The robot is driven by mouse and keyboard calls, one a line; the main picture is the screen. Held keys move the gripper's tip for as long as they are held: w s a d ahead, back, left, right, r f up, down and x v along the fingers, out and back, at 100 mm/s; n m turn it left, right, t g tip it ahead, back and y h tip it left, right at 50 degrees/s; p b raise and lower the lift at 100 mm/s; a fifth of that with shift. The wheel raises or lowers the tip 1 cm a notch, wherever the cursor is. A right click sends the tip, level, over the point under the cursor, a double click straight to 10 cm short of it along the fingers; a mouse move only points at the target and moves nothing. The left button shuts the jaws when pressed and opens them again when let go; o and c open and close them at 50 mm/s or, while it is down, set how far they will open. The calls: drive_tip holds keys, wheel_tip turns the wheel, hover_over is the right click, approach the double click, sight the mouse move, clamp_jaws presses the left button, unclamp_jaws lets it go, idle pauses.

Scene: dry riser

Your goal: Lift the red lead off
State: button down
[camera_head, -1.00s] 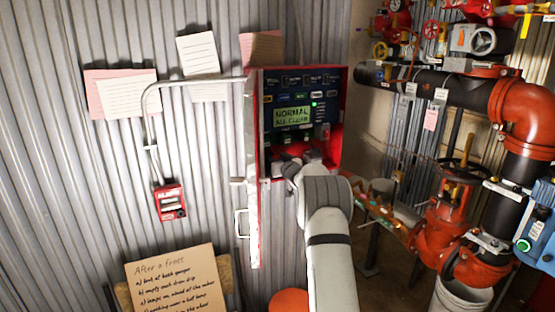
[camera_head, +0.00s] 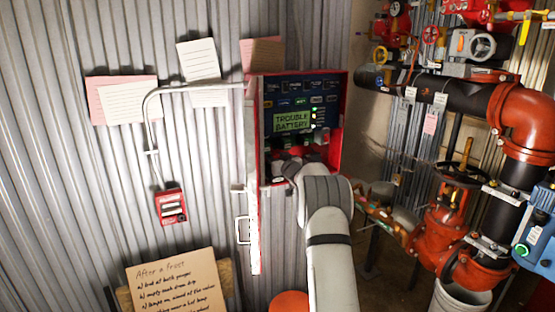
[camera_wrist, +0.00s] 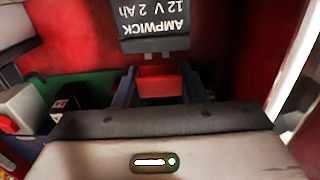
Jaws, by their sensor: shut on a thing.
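In the wrist view my gripper (camera_wrist: 160,80) is shut on a red block, the red lead's end (camera_wrist: 160,88), held between its two dark fingers. A dark grey battery (camera_wrist: 155,28), its label upside down and reading AMPWICK 12 V 2 Ah, lies just beyond the fingertips. A narrow gap shows between battery and red block; I cannot tell whether any part still touches. In the head view my gripper reaches into the lower part of the open red alarm cabinet (camera_head: 336,150), and my wrist hides the lead. The panel display (camera_head: 292,121) reads TROUBLE BATTERY.
The cabinet door (camera_head: 254,200) stands open on the left, edge towards me. In the wrist view a green board (camera_wrist: 75,88) and a pale block with a red round part (camera_wrist: 10,124) sit left of the fingers. Red valves and pipes (camera_head: 445,225) stand at the right.

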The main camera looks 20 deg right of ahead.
drive_tip(key=shift+r, duration=0.3)
drive_tip(key=c, duration=1.1)
unclamp_jaws()
drive_tip(key=shift+o, duration=0.4)
drive_tip(key=shift+f, duration=0.1)
drive_tip(key=s+b, duration=0.1)
drive_tip(key=s, duration=0.6)
drive_tip(key=shift+s+d+b, duration=0.15)
drive_tip(key=shift+s+b, duration=0.25)
